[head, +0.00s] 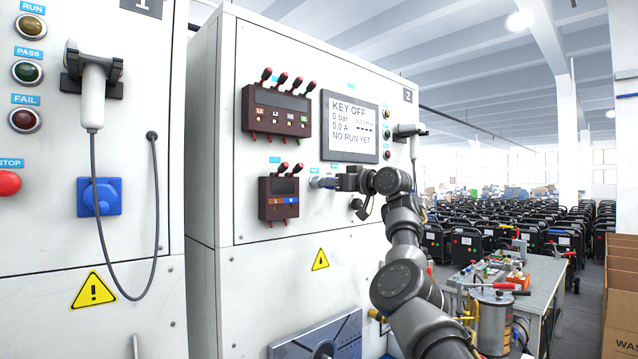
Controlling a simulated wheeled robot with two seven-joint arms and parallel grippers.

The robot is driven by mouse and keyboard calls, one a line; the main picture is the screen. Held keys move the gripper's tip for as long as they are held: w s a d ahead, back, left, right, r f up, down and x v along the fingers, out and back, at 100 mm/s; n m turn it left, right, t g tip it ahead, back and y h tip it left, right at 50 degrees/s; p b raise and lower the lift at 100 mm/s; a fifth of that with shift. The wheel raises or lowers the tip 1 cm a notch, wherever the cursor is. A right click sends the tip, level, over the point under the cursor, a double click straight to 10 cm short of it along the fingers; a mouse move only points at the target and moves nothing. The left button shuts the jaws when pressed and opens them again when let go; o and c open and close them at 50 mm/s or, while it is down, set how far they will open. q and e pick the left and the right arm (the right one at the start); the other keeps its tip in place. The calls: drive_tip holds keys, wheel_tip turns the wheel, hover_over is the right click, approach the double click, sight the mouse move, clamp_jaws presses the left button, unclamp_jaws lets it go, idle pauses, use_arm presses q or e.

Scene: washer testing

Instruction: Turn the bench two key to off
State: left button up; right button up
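Bench two (305,215) is the white cabinet in the middle, marked 2. Its screen (349,126) reads KEY OFF, 0 bar, 0.0 A and NO RUN YET. My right arm reaches in from the lower right, and my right gripper (328,183) is at the key switch (315,182) below the screen's left side. The gripper covers most of the key, so I cannot tell the key's angle or whether the fingers are closed on it. My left gripper is not in view.
A block of red-tipped levers (277,111) and a smaller block (279,197) sit left of the key. A nozzle (408,131) hangs at bench two's right edge. Bench one (40,240) stands at left. A worktable (545,275) and rows of black machines lie at right.

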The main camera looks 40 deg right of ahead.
drive_tip(key=shift+o, duration=1.4)
drive_tip(key=s+d+b, duration=0.2)
drive_tip(key=s+b, duration=0.6)
drive_tip(key=s, duration=0.2)
drive_tip(key=shift+s, duration=0.35)
drive_tip(key=shift+d, duration=0.1)
